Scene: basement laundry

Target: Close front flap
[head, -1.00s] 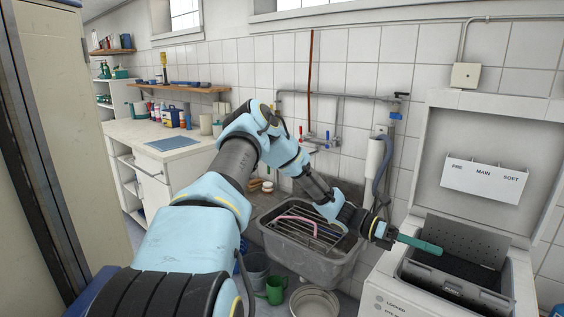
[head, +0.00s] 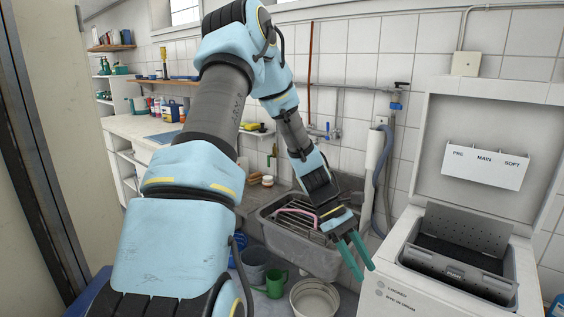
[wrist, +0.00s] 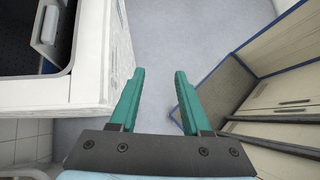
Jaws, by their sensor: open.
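The white top-loading washing machine (head: 420,285) stands at the right in the head view with its lid (head: 475,140) raised. In its top opening, a perforated dark rear flap (head: 468,232) stands up at the back. The front flap (head: 455,272), a grey plate marked PUSH, is tilted at the front of the opening. A grey drum part shows at the wrist view's top left (wrist: 48,28); I cannot tell which flap it is. My gripper (head: 363,273), with green fingers, is open and empty, pointing down left of the machine. It also shows in the wrist view (wrist: 159,74).
A grey sink (head: 300,245) with a rack and pink hose lies behind my gripper. Buckets, a green jug (head: 276,284) and a basin (head: 315,298) stand on the floor below. The wrist view shows clear floor (wrist: 190,40) between the machine and a cabinet (wrist: 275,90).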

